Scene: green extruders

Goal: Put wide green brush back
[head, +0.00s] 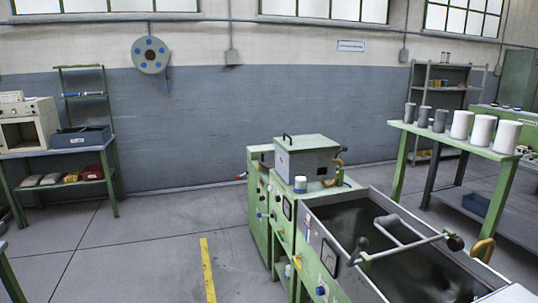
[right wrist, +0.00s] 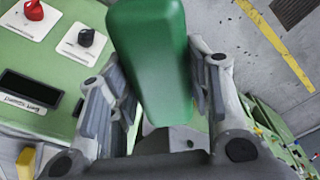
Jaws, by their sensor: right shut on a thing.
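The wide green brush (right wrist: 152,55) shows in the right wrist view as a large smooth green block, cut off by the top edge. My right gripper (right wrist: 160,95) is shut on it, with a grey finger on its left and right sides. The brush's bristles are not visible. Neither gripper shows in the head view, and my left gripper is in no view.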

